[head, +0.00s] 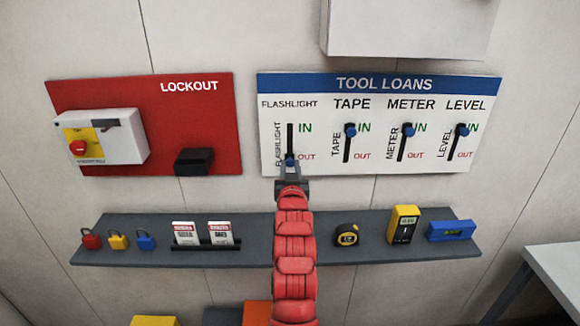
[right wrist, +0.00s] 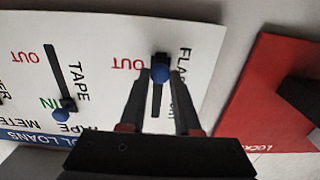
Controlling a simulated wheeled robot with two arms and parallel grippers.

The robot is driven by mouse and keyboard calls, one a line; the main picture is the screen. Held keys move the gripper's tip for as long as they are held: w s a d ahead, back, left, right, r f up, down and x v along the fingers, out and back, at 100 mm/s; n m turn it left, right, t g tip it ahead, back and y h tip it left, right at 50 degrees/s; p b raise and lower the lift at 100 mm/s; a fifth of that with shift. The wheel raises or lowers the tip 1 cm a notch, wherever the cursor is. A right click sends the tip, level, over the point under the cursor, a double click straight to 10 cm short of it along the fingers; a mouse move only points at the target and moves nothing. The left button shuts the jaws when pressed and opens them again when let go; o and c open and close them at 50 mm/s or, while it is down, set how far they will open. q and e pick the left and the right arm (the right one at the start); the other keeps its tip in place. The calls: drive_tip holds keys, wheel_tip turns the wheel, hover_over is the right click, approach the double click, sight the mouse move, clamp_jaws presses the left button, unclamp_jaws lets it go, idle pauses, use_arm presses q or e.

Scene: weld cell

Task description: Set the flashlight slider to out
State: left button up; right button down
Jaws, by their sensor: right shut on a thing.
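The white tool loans board (head: 375,82) hangs on the wall with upright slots for flashlight, tape, meter and level. The flashlight slider (head: 289,161) has a blue knob at the low end of its slot, level with the red OUT word. My right gripper (head: 291,172) is shut on this knob, partly covering it in the head view. In the right wrist view the blue knob (right wrist: 160,74) sits between the fingertips, beside OUT. The tape (head: 351,130), meter (head: 408,129) and level (head: 462,130) sliders are up beside IN. My left gripper is out of view.
A red lockout board (head: 215,120) is left of the tool board. A grey shelf (head: 280,250) below carries padlocks, tags, a tape measure (head: 346,235), a yellow meter (head: 403,224) and a blue level (head: 451,231). My right arm hides part of the shelf.

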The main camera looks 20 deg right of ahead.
drive_tip(key=shift+f, duration=0.3)
drive_tip(key=c, duration=0.6)
unclamp_jaws()
drive_tip(key=shift+c, duration=0.2)
drive_tip(key=shift+r, duration=0.1)
drive_tip(key=shift+s, duration=0.1)
drive_tip(key=p+v, duration=0.6)
drive_tip(key=v, duration=1.1)
drive_tip(key=shift+s+a+r, duration=0.1)
drive_tip(key=shift+a+r, duration=0.05)
